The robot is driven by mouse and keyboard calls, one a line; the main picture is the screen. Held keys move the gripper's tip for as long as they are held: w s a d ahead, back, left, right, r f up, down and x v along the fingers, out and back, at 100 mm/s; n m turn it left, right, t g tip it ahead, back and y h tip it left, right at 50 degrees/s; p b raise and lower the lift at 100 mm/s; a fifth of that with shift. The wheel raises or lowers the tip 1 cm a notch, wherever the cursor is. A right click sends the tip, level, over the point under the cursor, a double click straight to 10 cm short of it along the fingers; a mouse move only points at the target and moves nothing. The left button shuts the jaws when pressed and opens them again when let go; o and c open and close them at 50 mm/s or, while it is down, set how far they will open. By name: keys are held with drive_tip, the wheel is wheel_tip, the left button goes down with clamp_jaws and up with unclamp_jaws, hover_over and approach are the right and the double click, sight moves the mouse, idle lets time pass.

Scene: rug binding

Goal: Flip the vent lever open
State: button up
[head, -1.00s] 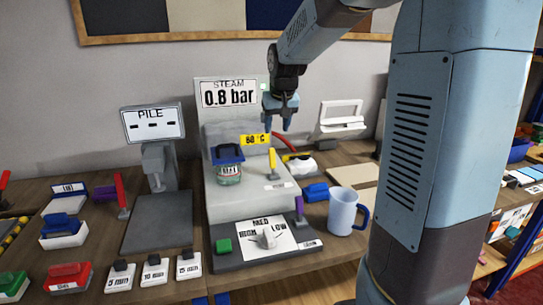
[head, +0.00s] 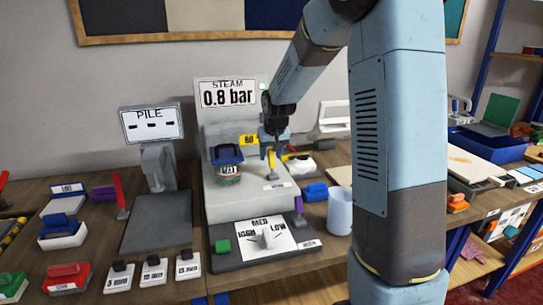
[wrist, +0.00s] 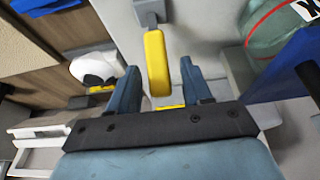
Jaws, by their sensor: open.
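A yellow lever (head: 272,164) stands up from the top of the grey steam machine (head: 222,208), above a small label (head: 277,186) too small to read. My gripper (head: 273,153) is open just above and around the lever's upper end. In the wrist view, the yellow lever (wrist: 157,62) lies between the two blue fingers of my gripper (wrist: 159,70), with a gap on both sides. A purple lever (head: 299,206) stands at the machine's front right corner. I cannot read which lever is marked as the vent.
A jar with a blue clamp (head: 228,170) stands left of the lever. A steam display (head: 226,93) rises behind. A blue block (head: 315,191) and a pale mug (head: 340,210) are to the right. A dial (head: 267,237) is in front.

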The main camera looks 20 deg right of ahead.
drive_tip(key=shift+w+f, duration=0.25)
drive_tip(key=shift+f, duration=0.35)
drive_tip(key=shift+c, duration=0.3)
clamp_jaws()
drive_tip(key=shift+d, duration=0.1)
